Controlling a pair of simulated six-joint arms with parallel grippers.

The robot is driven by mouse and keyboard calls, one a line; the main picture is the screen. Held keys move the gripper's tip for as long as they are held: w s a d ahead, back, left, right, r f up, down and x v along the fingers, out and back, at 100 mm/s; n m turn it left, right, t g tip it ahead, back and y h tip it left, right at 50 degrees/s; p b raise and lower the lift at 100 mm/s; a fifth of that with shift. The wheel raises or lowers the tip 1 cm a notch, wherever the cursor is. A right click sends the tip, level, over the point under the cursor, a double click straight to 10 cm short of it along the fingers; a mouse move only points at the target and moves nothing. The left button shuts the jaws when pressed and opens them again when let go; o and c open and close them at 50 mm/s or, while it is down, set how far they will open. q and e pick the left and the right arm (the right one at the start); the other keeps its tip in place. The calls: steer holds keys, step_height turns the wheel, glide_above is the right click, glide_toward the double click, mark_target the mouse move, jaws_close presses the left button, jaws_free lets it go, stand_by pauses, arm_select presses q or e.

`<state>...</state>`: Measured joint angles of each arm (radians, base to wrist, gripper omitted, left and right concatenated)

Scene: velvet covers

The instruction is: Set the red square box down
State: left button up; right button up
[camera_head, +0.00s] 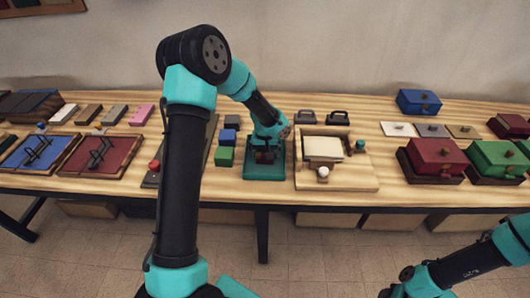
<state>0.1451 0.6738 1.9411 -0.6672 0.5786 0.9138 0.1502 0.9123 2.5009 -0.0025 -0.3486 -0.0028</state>
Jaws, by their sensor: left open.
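My left gripper (265,155) reaches down over a teal square tray (264,173) near the table's front edge, and its jaws are open. A small dark red block, which looks like the red square box (265,157), shows between or just behind the fingers, low over the tray. The gripper hides most of it, and I cannot tell whether it touches the tray floor. A blue block (227,137) and a green block (225,156) stand just left of the tray. My right arm enters at lower right, but its gripper is not in view.
A wooden board with a cream pad (323,149) stands close to the right of the tray. Lidded red (437,158) and green boxes (497,158) stand further right. Flat blue (37,151) and red panels (101,154) lie at left. The table's front edge is close.

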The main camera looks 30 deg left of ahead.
arm_select(q)
step_height(320, 180, up, 12)
steer(key=shift+r, duration=0.15)
stand_by(0.4)
stand_by(0.5)
